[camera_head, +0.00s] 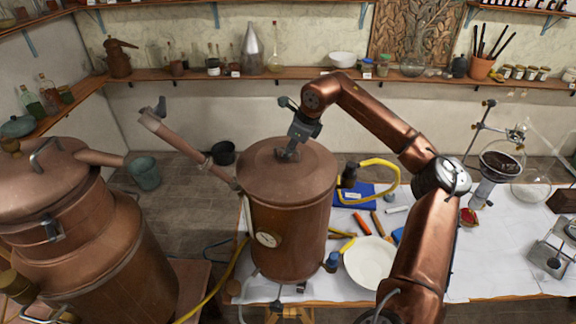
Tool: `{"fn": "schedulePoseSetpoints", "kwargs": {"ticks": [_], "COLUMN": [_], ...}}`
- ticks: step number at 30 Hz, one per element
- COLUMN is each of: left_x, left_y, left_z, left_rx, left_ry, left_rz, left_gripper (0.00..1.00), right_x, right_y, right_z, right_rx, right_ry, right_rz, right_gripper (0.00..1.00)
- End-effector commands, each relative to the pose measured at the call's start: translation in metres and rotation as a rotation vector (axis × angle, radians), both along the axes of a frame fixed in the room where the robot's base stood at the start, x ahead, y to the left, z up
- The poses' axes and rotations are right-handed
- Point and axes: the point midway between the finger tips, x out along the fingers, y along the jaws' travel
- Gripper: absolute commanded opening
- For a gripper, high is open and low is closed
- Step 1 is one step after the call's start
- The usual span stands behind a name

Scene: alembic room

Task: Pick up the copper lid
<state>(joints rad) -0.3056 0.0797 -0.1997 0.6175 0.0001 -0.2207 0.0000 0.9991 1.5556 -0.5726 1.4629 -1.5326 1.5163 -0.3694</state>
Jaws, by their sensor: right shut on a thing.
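The copper lid (262,172) sits on top of a copper vessel (289,235) in the middle of the head view. The vessel has a round gauge (267,239) on its front. My right arm reaches in from the right, and my right gripper (287,152) points down at the lid's centre. It is shut on the lid's handle, which is mostly hidden by the fingers. The lid looks level, and I cannot see a gap between it and the vessel. My left gripper is not in view.
A larger copper still (98,240) stands at the left. A copper pipe (185,148) slants up beside the vessel. The white table (480,268) holds a white plate (371,263), coloured tools, a yellow hose (379,162) and a glassware stand (478,135). A wall shelf (300,73) runs behind.

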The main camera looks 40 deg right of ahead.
Motion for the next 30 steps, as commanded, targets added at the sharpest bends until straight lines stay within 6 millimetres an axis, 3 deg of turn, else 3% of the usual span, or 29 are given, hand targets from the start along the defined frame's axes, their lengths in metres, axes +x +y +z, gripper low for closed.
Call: {"fn": "schedulePoseSetpoints", "kwargs": {"ticks": [22,30], "left_x": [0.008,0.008], "left_y": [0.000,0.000], "left_z": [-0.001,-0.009], "left_rx": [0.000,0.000], "left_ry": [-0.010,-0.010], "left_rz": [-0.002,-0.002], "left_gripper": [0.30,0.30], "right_x": [0.001,0.002], "right_y": [0.000,0.001], "right_z": [0.007,0.033], "right_rx": [0.001,0.003], "right_ry": [-0.009,-0.014], "right_rz": [-0.001,0.001], "right_gripper": [0.00,0.00]}}
